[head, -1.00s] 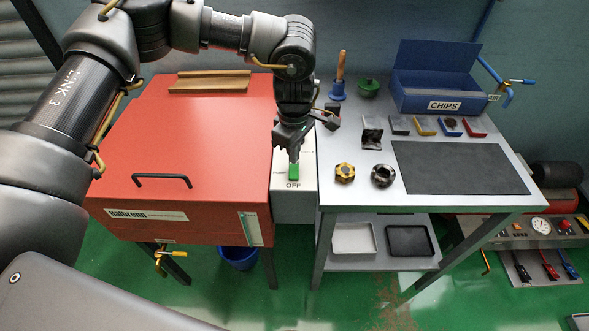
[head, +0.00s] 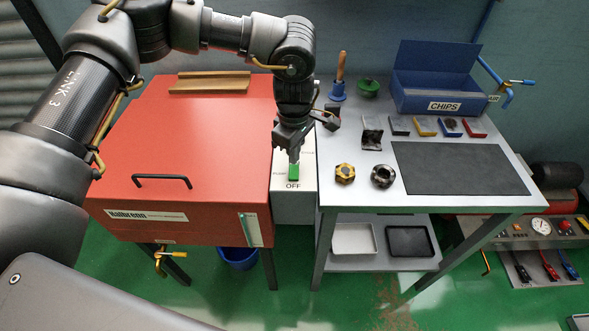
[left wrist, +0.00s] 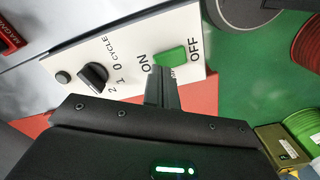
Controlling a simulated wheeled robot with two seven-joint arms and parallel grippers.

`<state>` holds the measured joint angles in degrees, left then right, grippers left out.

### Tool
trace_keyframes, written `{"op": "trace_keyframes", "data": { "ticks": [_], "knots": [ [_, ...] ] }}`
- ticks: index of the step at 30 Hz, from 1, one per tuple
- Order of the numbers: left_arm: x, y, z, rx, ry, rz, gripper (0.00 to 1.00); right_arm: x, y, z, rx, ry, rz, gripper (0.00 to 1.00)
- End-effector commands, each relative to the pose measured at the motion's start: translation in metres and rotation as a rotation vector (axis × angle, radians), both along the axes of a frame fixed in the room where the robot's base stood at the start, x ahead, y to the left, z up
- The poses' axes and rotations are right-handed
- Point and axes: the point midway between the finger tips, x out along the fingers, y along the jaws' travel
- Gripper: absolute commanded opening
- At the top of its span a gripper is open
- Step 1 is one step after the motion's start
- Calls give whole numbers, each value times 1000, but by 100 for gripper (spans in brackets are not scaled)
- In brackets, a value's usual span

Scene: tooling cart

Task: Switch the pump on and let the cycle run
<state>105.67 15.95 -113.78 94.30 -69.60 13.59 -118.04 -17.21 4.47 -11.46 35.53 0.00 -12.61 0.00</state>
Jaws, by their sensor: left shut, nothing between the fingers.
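A green rocker switch (head: 294,173) sits on the white control panel (head: 290,206) between the red cabinet and the bench. In the left wrist view the switch (left wrist: 171,56) lies between the words ON and OFF; which way it is tipped I cannot tell. A black CYCLE knob (left wrist: 93,76) marked 0, 1 and 2 is on the same panel. My left gripper (head: 294,158) is shut and empty, pointing down, its tips right at the switch's ON side. In the left wrist view its fingers (left wrist: 156,72) partly overlap that side; contact is unclear. My right gripper is out of view.
The red cabinet (head: 200,120) with a black handle stands left. The grey bench (head: 430,206) on the right holds a blue CHIPS box (head: 440,95), a dark mat (head: 460,168), two nuts and small tools. A machine with a gauge (head: 541,225) stands at far right.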

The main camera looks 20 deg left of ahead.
Motion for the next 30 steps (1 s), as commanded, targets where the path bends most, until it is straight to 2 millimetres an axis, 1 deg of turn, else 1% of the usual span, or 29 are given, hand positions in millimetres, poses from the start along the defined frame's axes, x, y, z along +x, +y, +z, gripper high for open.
{"op": "trace_keyframes", "data": {
  "ticks": [17, 30],
  "knots": [
    [0, 0, 0, 0, 0, 0, 0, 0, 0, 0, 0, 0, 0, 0],
    [0, 0, -6, 0, 0, 0, 0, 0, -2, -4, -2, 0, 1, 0]
  ]
}}
